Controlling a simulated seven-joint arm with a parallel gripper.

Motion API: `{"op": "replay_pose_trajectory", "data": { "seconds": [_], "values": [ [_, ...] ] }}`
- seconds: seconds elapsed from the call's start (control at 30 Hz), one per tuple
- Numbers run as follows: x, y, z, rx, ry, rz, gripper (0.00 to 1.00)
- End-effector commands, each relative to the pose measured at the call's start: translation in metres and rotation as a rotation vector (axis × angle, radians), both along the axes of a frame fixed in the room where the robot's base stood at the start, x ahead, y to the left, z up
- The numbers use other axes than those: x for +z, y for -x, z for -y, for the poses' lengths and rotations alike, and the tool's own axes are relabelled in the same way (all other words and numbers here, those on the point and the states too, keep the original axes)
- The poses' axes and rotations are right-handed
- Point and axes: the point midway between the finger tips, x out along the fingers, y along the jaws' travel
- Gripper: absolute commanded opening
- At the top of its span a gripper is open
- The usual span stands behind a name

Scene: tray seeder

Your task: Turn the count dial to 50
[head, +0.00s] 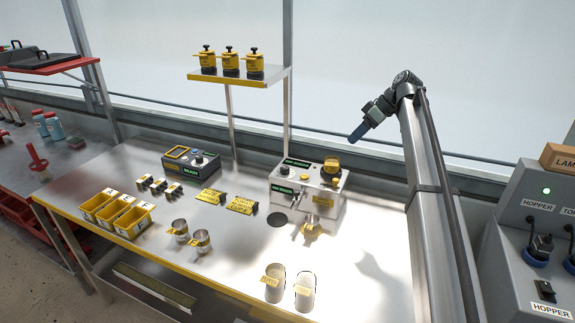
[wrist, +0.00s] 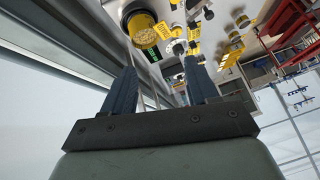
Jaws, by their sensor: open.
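The metal seeder unit (head: 335,198) stands near the back of the bench, with green displays and labels too small to read. A yellow-topped round part (head: 331,169) sits on its top right and also shows in the wrist view (wrist: 141,27). A small knob (head: 304,177) is on its top nearer the middle. I cannot tell which is the count dial or read its setting. My gripper (head: 355,137) is above and right of the unit in the head view, apart from it. In the wrist view my gripper (wrist: 161,64) has its blue fingers spread, with nothing between them.
A black control box (head: 205,168) stands left of the unit. Yellow bins (head: 100,205), metal cups (head: 200,240) and two pale containers (head: 304,290) are on the bench. A shelf (head: 215,77) holds three yellow-and-black jars behind. A grey hopper panel (head: 530,190) stands at right.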

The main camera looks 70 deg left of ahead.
Motion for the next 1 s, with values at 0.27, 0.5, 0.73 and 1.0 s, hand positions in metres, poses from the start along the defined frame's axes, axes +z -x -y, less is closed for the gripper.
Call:
{"op": "replay_pose_trajectory", "data": {
  "seconds": [0.27,0.5,0.73,1.0],
  "values": [
    [-0.009,0.100,-0.083,0.393,-0.028,0.199,0.59],
    [-0.012,0.140,-0.106,0.550,-0.039,0.268,0.59],
    [-0.028,0.149,-0.109,0.565,-0.040,0.274,0.59],
    [-0.070,0.166,-0.114,0.564,-0.041,0.273,0.59]
  ]
}}
